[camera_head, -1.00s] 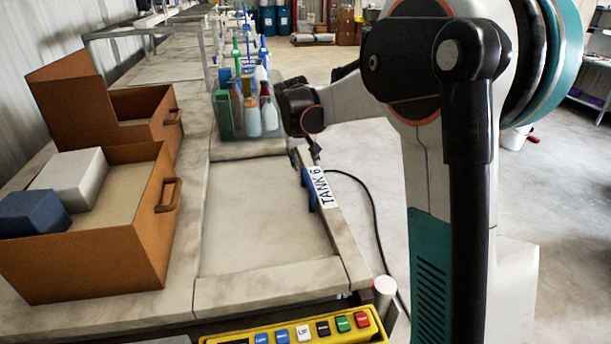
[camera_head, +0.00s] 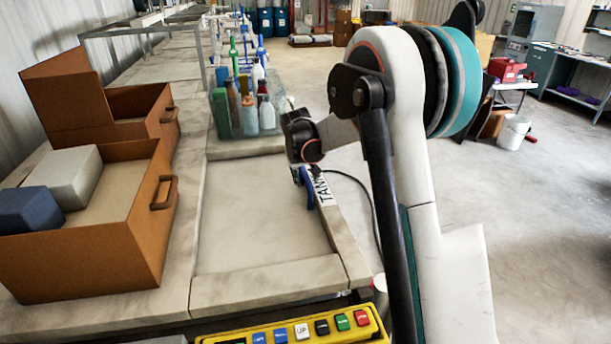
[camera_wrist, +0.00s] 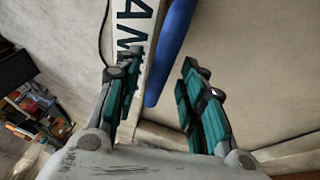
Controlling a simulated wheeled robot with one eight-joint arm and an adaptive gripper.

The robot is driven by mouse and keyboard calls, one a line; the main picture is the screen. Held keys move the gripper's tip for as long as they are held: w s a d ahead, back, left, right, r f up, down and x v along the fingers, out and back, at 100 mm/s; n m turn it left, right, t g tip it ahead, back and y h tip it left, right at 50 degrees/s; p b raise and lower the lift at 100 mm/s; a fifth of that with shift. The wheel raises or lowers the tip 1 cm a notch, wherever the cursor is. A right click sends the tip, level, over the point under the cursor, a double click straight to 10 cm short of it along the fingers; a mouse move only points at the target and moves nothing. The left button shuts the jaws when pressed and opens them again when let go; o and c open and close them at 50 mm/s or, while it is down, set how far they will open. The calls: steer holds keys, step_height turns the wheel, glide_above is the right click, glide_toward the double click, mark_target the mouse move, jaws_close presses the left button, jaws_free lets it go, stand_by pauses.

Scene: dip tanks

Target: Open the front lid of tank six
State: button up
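The front lid of tank six (camera_head: 262,225) is a pale flat panel, lying closed and level with its stone surround. A blue bar handle (camera_head: 308,188) is at its right edge, beside the white label reading TANK 6 (camera_head: 323,190). My gripper (camera_head: 301,172) is at the far end of the handle, and my wrist hides part of it. In the wrist view my gripper (camera_wrist: 157,78) is open, its two green-padded fingers apart. The blue handle (camera_wrist: 170,48) and the label (camera_wrist: 133,25) show between the fingers. I cannot tell whether a finger touches the handle.
Two brown drawer boxes (camera_head: 110,275) stand left of the lid, the front one holding grey and blue blocks. A clear bin of bottles (camera_head: 248,128) stands behind the lid. A yellow button panel (camera_head: 290,333) is in front. The floor at right is mostly clear.

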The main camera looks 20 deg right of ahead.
jaws_close()
steer(key=w+a, duration=0.1)
steer(key=a, duration=0.7)
steer(key=w+a, duration=0.2)
steer(key=a, duration=0.7)
steer(key=w+a, duration=0.2)
steer(key=a, duration=0.7)
steer(key=shift+w, duration=0.15)
jaws_free()
steer(key=shift+r, duration=0.1)
steer(key=v, duration=1.2)
